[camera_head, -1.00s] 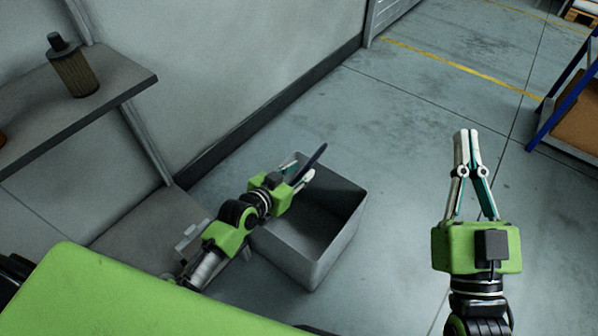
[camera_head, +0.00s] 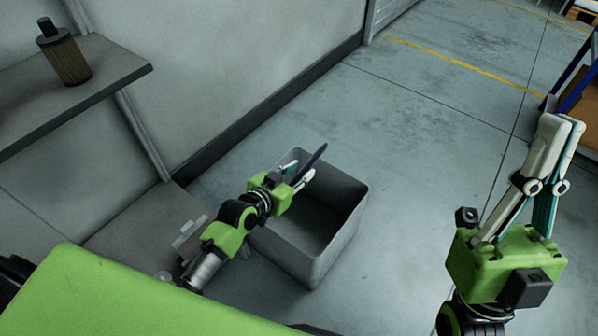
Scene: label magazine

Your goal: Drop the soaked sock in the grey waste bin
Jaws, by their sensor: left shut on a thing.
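The grey waste bin (camera_head: 335,245) stands open-topped on the floor, and its visible inside looks empty. My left gripper (camera_head: 303,172) is over the bin's far left rim, shut on a dark, thin, flat thing (camera_head: 313,159), likely the sock. That thing sticks up and to the right from between the fingers, over the bin's far part. Its lower part is hidden by the gripper. My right gripper (camera_head: 562,130) is raised at the right, well away from the bin, with its fingertips together and nothing seen between them.
A shelf (camera_head: 110,72) at the upper left bears a brown ribbed cylinder with a dark top (camera_head: 63,55). A wall runs behind the bin. A blue-framed rack (camera_head: 578,85) stands at the right edge. The floor between bin and rack is clear.

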